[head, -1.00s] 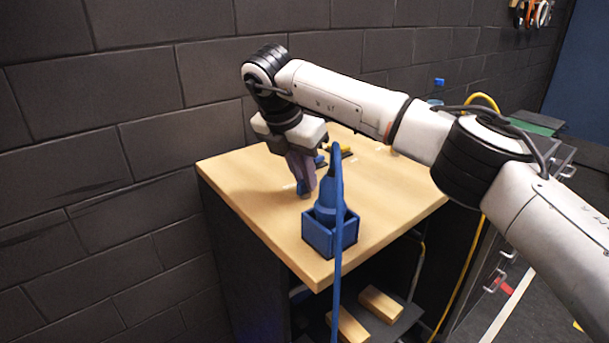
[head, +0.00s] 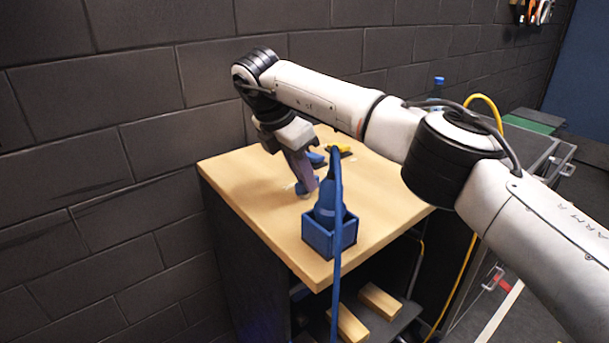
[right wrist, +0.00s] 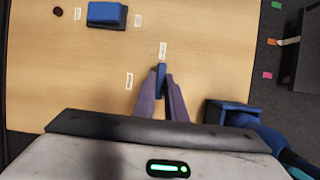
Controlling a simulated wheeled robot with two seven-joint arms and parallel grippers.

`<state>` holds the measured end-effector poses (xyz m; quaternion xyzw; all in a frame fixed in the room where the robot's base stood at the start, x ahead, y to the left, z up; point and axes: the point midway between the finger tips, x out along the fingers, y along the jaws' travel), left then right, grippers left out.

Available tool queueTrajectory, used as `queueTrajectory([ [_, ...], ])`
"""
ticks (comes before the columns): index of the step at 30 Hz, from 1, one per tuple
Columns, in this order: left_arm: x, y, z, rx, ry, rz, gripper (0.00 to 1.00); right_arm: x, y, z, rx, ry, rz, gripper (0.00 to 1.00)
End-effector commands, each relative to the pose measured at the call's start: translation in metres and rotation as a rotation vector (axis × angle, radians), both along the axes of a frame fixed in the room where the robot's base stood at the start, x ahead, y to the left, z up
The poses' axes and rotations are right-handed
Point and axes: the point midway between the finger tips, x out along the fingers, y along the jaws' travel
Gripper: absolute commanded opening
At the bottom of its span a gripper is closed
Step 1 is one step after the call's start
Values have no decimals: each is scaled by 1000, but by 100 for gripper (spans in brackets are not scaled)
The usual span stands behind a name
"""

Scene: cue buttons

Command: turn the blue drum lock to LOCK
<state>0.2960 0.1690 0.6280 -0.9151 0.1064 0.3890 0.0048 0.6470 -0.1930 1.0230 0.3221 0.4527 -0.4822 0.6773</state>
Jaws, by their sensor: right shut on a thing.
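The blue drum lock (head: 307,188) is on the wooden table top, left of the blue box; its knob also shows in the right wrist view (right wrist: 161,76). My right gripper (head: 309,184) is shut on this knob, one finger on each side. The fingers slant down to it from the upper left. In the right wrist view, small white labels (right wrist: 163,50) lie beyond the knob and to its left; their print is too small to read. The fingers and gripper body hide much of the lock. My left gripper is not in view.
A blue box (head: 330,238) holding a blue tool with a hanging cable stands close by, near the table's front edge. A blue block (right wrist: 107,14) and a yellow-and-black item (head: 340,150) are farther back. A dark brick wall (head: 100,150) is at the left.

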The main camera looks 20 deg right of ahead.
Motion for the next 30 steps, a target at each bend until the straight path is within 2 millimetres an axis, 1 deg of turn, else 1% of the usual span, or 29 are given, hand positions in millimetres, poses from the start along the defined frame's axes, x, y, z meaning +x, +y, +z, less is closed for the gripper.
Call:
queueTrajectory([
  [2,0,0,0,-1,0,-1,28,0,0,1,0,-1,-3,0],
  [3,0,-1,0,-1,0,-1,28,0,0,1,0,-1,-3,16],
  [6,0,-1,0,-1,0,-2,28,0,0,1,1,-2,-1,30],
  [14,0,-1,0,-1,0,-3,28,0,0,1,0,0,-1,30],
  [17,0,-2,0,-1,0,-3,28,0,2,5,1,-2,0,30],
  [20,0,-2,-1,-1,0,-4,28,-2,7,18,1,-5,0,30],
  [27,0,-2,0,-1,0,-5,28,-8,25,64,1,-5,-1,30],
  [30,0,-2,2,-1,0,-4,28,-10,30,79,0,-3,-1,30],
])
